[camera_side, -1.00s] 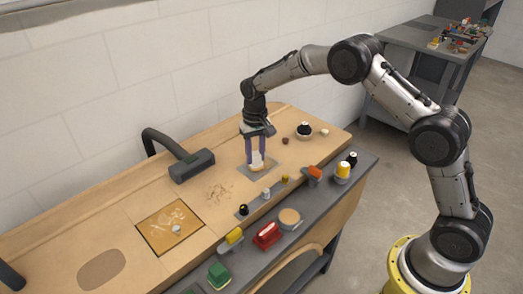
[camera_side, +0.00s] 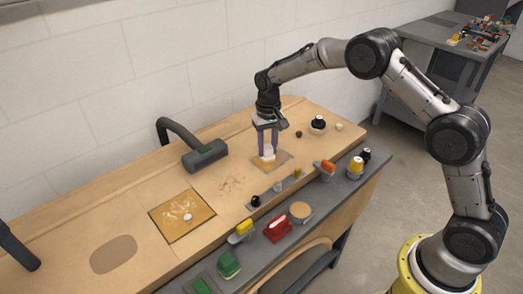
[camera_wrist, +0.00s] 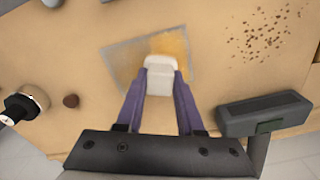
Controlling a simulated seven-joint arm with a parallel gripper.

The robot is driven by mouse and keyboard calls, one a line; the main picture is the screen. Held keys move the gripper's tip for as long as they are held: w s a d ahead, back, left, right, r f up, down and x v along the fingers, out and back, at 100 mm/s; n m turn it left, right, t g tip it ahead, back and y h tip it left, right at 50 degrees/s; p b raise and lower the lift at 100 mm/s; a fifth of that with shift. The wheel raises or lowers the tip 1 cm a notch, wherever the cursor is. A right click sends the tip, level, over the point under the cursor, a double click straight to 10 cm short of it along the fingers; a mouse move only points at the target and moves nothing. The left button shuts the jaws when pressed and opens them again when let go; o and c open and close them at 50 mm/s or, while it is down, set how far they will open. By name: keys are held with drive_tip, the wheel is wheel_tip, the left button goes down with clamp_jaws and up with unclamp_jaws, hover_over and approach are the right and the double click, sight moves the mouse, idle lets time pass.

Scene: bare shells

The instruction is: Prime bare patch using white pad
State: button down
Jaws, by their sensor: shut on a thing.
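My gripper (camera_side: 268,140) is shut on a white pad (camera_side: 268,154), a small pale block with rounded corners. In the wrist view the pad (camera_wrist: 160,80) sits between the purple fingers (camera_wrist: 160,95). The pad is over the square patch (camera_side: 286,159) and appears to touch it. In the wrist view the patch (camera_wrist: 122,58) has a grey border along its left and top. Its upper right part is amber, and the left part is paler tan. The pad and fingers hide the patch's lower middle.
A grey block with a curved black arm (camera_side: 205,155) stands left of my gripper. Dark specks (camera_side: 232,184), a framed scratched square (camera_side: 170,222) and a brown oval (camera_side: 113,254) mark the bench. Brushes and jars line the front shelf (camera_side: 327,193).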

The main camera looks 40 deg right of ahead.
drive_tip(key=shift+d, duration=3.5)
drive_tip(key=shift+s, duration=0.7)
drive_tip(key=shift+w+a, duration=0.1)
drive_tip(key=shift+a, duration=5.65)
drive_tip(key=shift+d, duration=5.85)
wheel_tip(320, 180, up, 8)
drive_tip(key=shift+a, duration=0.1)
